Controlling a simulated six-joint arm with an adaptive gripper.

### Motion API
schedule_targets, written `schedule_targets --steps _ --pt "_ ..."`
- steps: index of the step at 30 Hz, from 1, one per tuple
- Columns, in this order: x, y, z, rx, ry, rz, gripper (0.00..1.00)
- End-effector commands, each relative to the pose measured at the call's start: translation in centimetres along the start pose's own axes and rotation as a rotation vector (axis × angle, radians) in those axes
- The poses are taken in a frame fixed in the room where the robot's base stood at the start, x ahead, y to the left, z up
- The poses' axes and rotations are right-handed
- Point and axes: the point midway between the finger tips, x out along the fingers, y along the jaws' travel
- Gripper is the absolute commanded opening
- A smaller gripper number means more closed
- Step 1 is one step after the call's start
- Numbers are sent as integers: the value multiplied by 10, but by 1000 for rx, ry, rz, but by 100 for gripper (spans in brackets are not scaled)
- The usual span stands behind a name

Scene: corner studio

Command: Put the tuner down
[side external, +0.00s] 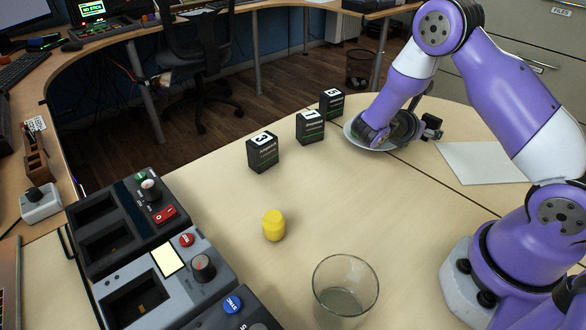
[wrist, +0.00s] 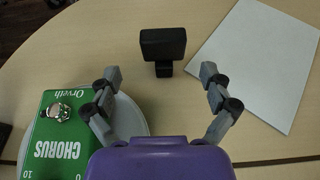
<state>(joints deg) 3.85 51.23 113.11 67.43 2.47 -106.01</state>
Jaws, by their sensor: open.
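The tuner, a small black block with a narrower foot (wrist: 163,46), is on the table just ahead of my fingertips in the wrist view. It also shows in the side view (side external: 432,126), right of the plate. My gripper (wrist: 160,78) is open, with its two fingers spread wide and nothing held between them. In the side view my gripper (side external: 412,126) is low over the right part of the plate, close to the tuner. Whether a fingertip touches the tuner I cannot tell.
A green CHORUS pedal (wrist: 68,142) lies on a white plate (wrist: 131,112) left of my gripper. A white sheet (side external: 482,163) lies to the right. Several black numbered boxes (side external: 263,153), a yellow piece (side external: 274,226) and a glass (side external: 345,290) stand on the table.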

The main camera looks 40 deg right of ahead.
Motion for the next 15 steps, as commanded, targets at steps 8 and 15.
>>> schedule_targets --steps 8,15 --pt "36 -6 -4 2 1 -5 93" --pt "56 -4 -4 1 2 0 93"
